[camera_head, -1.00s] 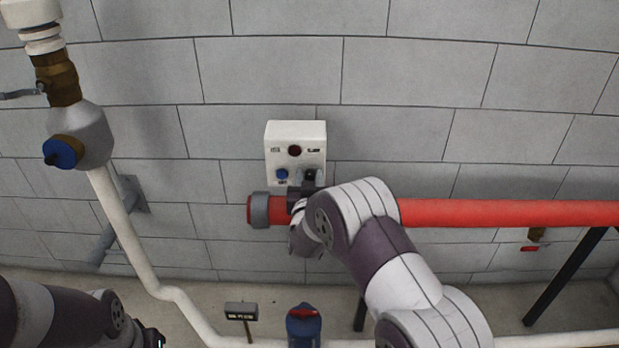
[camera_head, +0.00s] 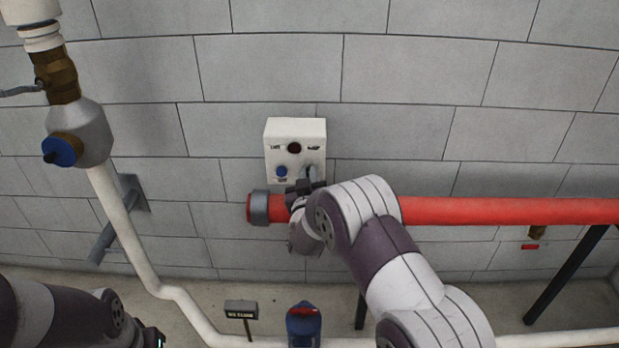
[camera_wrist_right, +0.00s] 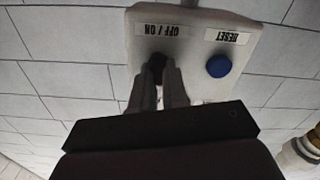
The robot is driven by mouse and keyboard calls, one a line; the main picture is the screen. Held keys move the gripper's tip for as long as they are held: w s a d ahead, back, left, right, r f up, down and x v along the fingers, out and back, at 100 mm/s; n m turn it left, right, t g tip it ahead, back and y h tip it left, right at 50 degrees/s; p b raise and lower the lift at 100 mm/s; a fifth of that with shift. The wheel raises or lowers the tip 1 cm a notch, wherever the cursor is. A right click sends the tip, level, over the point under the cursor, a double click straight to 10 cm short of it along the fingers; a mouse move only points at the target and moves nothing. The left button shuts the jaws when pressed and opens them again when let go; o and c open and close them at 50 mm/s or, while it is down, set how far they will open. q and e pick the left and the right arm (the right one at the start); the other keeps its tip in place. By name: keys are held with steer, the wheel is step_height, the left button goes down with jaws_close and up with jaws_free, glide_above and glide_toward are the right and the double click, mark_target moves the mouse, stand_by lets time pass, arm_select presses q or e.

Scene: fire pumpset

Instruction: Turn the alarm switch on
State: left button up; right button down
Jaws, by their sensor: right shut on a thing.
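The white alarm box (camera_head: 296,134) is on the block wall, with a dark red round light (camera_head: 294,148) at its upper middle and a blue button (camera_head: 281,171) at lower left. My right gripper (camera_head: 311,178) is at the box's lower right. In the right wrist view the box (camera_wrist_right: 262,45) appears upside down, with OFF / ON and RESET labels. There my right gripper (camera_wrist_right: 160,82) is shut on the dark switch knob (camera_wrist_right: 155,66) by the OFF / ON label. The fingers hide most of the knob, so its angle is unclear. The blue reset button (camera_wrist_right: 219,66) is beside them, untouched.
A red pipe (camera_head: 500,212) runs along the wall just below the box, behind my right arm. A white pipe (camera_head: 125,230) with a blue-capped valve (camera_head: 62,151) stands at left. A small black sign (camera_head: 241,309) and a blue-and-red fitting (camera_head: 303,325) are below.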

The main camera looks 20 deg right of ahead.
steer(key=n, duration=0.4)
steer(key=shift+n, duration=0.3)
steer(key=n, duration=0.4)
steer(key=shift+a, duration=0.1)
steer(key=shift+n, duration=0.3)
steer(key=c, duration=1.2)
jaws_free()
steer(key=shift+o, duration=0.2)
steer(key=b+v, duration=0.1)
steer(key=v, duration=1.2)
steer(key=shift+b, duration=0.4)
